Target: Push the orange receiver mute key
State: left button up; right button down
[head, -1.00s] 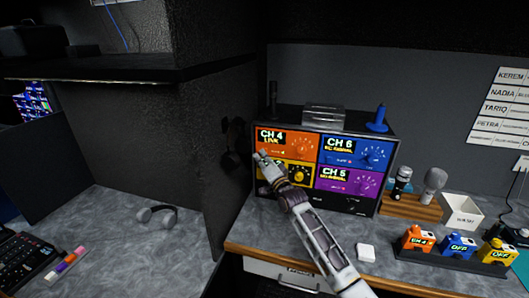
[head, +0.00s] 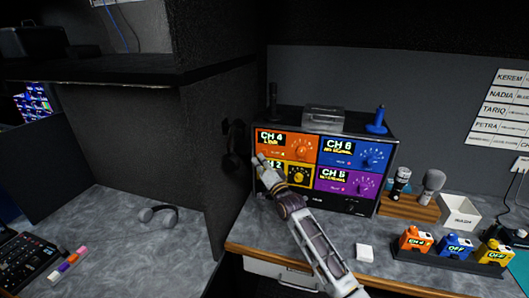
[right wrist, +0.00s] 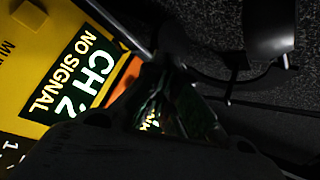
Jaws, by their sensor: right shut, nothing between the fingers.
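The orange CH 4 receiver (head: 301,138) is the top left panel of the rack of four receivers. A small mute marking and key (head: 281,154) show faintly low on its face, left of the knob. My right gripper (head: 258,160) is shut and empty at the panel's lower left edge, left of that key. Whether it touches the panel I cannot tell. The right wrist view shows the yellow CH 2 panel (right wrist: 45,75) close up, with only a strip of orange (right wrist: 122,82) beside my dark fingers. My left gripper is out of view.
The blue CH 6 (head: 355,152) and purple CH 5 (head: 346,180) panels are alongside. A headset (head: 234,147) hangs on the partition left of the rack. Microphones (head: 433,183), a white box (head: 460,212) and beltpacks (head: 457,245) stand at right.

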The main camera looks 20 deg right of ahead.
jog(key=shift+s+a+p, duration=0.65)
jog(key=shift+s+a, duration=0.05)
jog(key=shift+s, duration=0.35)
jog(key=shift+s+a+p, duration=0.65)
jog(key=shift+s, duration=0.35)
